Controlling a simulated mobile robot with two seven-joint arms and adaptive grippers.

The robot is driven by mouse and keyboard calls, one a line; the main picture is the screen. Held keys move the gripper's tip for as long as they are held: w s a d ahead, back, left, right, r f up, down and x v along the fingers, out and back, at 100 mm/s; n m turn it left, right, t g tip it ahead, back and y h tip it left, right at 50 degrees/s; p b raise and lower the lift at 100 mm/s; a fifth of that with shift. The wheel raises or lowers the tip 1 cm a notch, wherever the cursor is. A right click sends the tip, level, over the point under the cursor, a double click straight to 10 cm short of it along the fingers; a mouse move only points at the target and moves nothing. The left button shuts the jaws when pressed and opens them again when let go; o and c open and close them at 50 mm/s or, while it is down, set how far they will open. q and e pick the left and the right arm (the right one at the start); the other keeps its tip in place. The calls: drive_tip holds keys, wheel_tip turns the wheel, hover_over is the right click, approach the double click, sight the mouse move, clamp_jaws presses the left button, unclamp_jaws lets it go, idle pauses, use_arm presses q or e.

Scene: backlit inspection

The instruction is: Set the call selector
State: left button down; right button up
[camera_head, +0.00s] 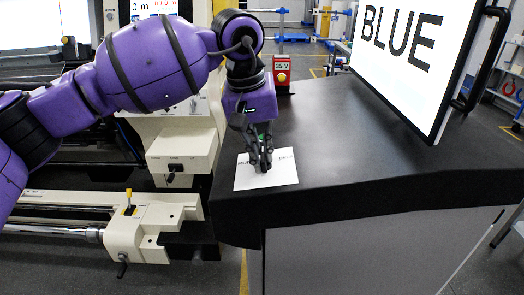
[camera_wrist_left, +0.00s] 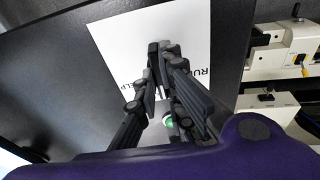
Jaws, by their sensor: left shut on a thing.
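The call selector stands on a white card (camera_head: 281,179) on the black tabletop. The card carries "RUN" at its left and a partly hidden "HELP" at its right. My left gripper (camera_head: 262,165) points down over the card and is shut on the selector's knob, which the fingers almost fully hide. In the left wrist view the gripper's fingertips (camera_wrist_left: 162,55) meet over the white card (camera_wrist_left: 118,42). The way the knob points cannot be made out. A small green spot (camera_wrist_left: 168,122) shows between the fingers. My right gripper is out of view.
A large panel reading "BLUE" (camera_head: 398,40) stands at the right of the black table (camera_head: 350,125). A cream machine with levers (camera_head: 140,228) stands close at the left. The tabletop right of the card is clear.

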sight(253, 173)
use_arm(q)
drive_tip(key=c, duration=1.9)
unclamp_jaws()
drive_tip(key=shift+o, duration=0.2)
drive_tip(key=shift+r, duration=0.2)
drive_tip(key=v, duration=1.1)
drive_tip(key=shift+r, duration=0.25)
drive_tip(key=shift+s+a, duration=0.1)
drive_tip(key=shift+s, duration=0.05)
